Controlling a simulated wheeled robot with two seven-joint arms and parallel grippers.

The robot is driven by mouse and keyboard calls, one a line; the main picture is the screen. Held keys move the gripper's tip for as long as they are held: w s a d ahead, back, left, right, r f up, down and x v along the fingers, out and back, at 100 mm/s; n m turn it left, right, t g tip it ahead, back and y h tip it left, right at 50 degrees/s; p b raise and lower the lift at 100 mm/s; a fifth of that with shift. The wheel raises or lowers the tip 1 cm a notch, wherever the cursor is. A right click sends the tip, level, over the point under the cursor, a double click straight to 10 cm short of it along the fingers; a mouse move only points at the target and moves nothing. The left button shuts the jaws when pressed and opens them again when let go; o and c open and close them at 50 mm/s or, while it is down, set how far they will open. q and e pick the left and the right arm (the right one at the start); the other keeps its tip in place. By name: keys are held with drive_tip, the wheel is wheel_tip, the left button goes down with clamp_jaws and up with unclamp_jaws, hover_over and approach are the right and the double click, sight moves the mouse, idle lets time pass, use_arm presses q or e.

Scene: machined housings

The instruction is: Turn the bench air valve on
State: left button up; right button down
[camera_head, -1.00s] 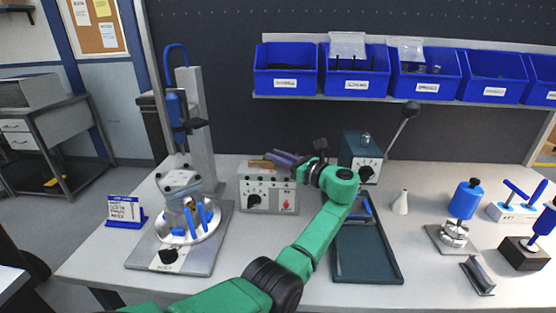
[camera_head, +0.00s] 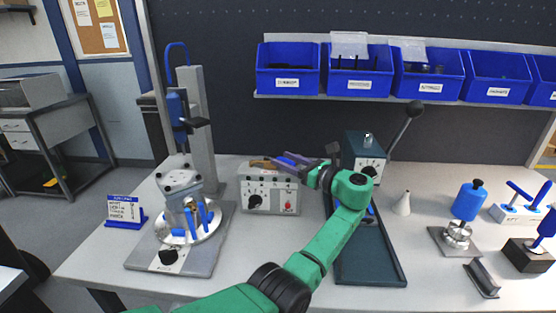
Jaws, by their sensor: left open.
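A grey control box (camera_head: 257,206) stands on the bench in the middle left. Its front has a black round knob (camera_head: 254,200) and a red button (camera_head: 288,205). A brown-orange piece (camera_head: 262,164) shows at its top; I cannot tell whether it is the valve's handle. My left gripper (camera_head: 283,161) reaches over the top right of the box with its fingers pointing left, close to the brown piece. It is open and looks empty; whether it touches the brown piece is unclear. The wrist hides part of what lies behind. My right gripper is out of view.
A press fixture (camera_head: 205,257) with a tall column stands left of the box. A teal box (camera_head: 366,148) with a long lever and a dark tray (camera_head: 374,270) lie to the right. Blue bins (camera_head: 357,85) hang above. Some bench front is clear.

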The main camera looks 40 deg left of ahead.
use_arm(q)
drive_tip(key=d+b, duration=0.2)
drive_tip(key=d, duration=0.9)
drive_tip(key=shift+s, duration=0.35)
